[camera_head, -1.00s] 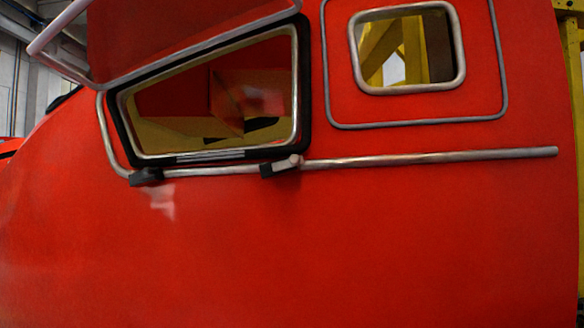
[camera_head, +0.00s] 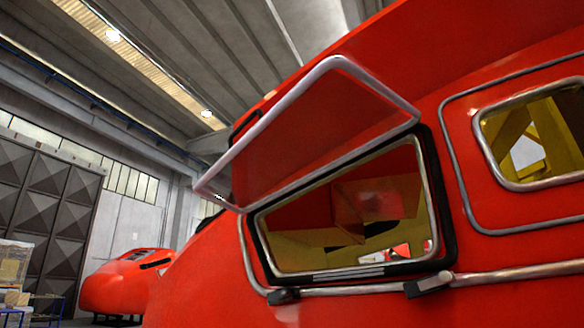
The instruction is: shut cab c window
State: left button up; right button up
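The cab window (camera_head: 316,132) is a hinged panel with a pale metal frame. It stands swung up and outward from the top of its opening in the red cab (camera_head: 206,285). Below it the window opening (camera_head: 345,217) has a black seal and a metal inner frame, and the yellow and red interior shows through. A small dark latch with a metal lever (camera_head: 430,284) sits at the lower right of the opening, and a dark block (camera_head: 284,296) sits at its lower left. Neither of my grippers is in view. No label naming the cab shows.
A metal rail (camera_head: 520,273) runs along the cab side below the openings. A second framed window (camera_head: 532,136) is at the right. Another red nosecone (camera_head: 117,284) stands at the far left, near large grey doors (camera_head: 45,200). Open hall space lies to the left.

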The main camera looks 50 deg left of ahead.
aim_at(330, 63)
jog(key=k+j, duration=0.1)
jog(key=j, duration=0.25)
jog(key=k+j, duration=0.1)
jog(key=j, duration=0.2)
jog(key=k+j, duration=0.15)
jog(key=j, duration=0.2)
jog(key=k+j, duration=0.1)
jog(key=j, duration=0.25)
jog(key=k+j, duration=0.1)
jog(key=j, duration=0.25)
